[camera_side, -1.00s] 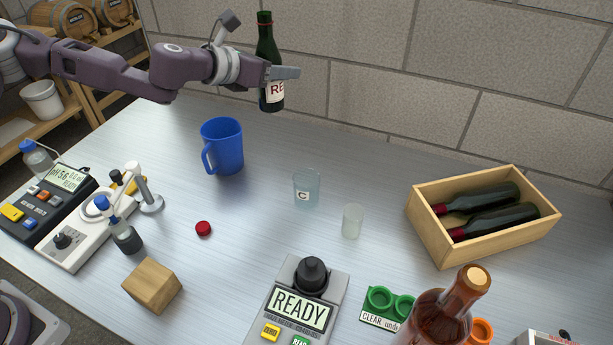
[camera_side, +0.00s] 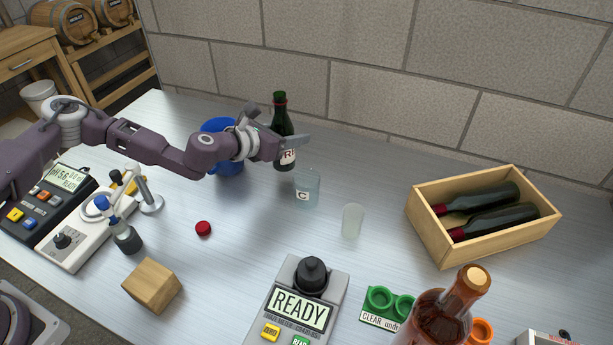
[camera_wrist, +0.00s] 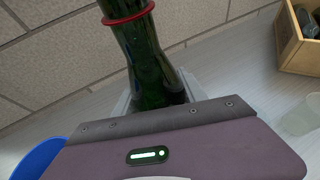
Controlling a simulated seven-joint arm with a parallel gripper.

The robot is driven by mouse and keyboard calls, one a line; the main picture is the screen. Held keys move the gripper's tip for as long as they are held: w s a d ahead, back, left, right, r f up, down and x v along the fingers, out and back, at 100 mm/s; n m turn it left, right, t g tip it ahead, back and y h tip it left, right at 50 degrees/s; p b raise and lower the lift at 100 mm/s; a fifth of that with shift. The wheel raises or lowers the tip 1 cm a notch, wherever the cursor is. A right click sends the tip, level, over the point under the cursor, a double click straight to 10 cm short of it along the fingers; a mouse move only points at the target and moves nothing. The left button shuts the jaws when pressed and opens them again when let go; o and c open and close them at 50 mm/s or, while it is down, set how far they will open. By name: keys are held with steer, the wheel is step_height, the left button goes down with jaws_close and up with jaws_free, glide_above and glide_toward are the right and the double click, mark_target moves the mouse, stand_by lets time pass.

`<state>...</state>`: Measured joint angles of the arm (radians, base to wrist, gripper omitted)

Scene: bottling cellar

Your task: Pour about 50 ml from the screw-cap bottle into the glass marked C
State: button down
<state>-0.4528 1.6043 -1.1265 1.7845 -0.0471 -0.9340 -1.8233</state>
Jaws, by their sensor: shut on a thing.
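The green screw-cap bottle (camera_side: 281,123) is upright in my gripper (camera_side: 292,146), which is shut around its body. No cap sits on its mouth. Its neck with a red ring also shows in the wrist view (camera_wrist: 140,50). The fingers partly hide its label, and I cannot tell whether its base touches the table. The glass marked C (camera_side: 307,188) stands just in front and to the right of the bottle, upright, with no liquid visible. A red cap (camera_side: 203,229) lies on the table to the left of the glass.
A frosted glass (camera_side: 352,220) stands right of glass C. A wooden crate (camera_side: 436,240) with two bottles is at right. A READY meter (camera_side: 300,310), wood block (camera_side: 152,285) and amber bottle (camera_side: 437,318) are in front.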

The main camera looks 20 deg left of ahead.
step_height(320, 180, down, 3)
steer(key=shift+r, duration=0.1)
steer(key=shift+r, duration=0.1)
